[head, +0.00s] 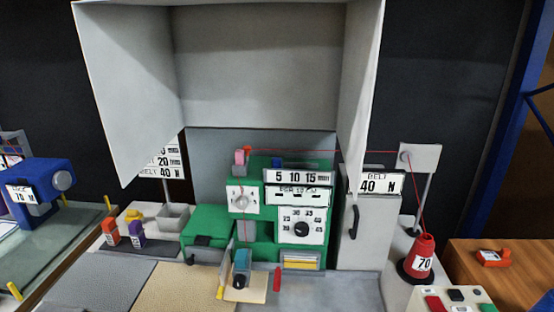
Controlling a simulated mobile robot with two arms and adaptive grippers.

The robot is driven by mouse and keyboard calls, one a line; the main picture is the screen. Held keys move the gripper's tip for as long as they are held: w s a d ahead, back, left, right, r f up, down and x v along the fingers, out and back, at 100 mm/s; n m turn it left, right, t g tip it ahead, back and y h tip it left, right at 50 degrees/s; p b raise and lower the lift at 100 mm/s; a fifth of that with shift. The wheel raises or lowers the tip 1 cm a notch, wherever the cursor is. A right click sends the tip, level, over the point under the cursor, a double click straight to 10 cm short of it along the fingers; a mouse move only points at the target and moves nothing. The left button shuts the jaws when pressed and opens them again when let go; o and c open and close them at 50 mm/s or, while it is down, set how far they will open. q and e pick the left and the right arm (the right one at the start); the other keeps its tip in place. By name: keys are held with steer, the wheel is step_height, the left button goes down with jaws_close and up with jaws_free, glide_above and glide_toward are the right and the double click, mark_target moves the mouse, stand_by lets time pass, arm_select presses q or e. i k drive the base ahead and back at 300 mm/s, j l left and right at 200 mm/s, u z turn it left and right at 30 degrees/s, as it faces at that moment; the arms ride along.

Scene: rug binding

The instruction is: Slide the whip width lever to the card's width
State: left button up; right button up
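The green binding machine (208,222) stands in the middle under a large grey hood. Neither of my grippers shows in this view.
A round black dial (301,229) sits below the scale. A red thread runs right to a red cone (421,258) labelled 70. The hood (250,65) overhangs the machine.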

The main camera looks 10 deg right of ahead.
mark_target(276, 161)
steer(key=k+j, duration=0.1)
steer(key=j, duration=0.25)
steer(key=k+j, duration=0.15)
steer(key=j, duration=0.25)
steer(key=k+j, duration=0.1)
steer(key=j, duration=0.25)
steer(key=k+j+u, duration=0.1)
steer(key=j, duration=0.25)
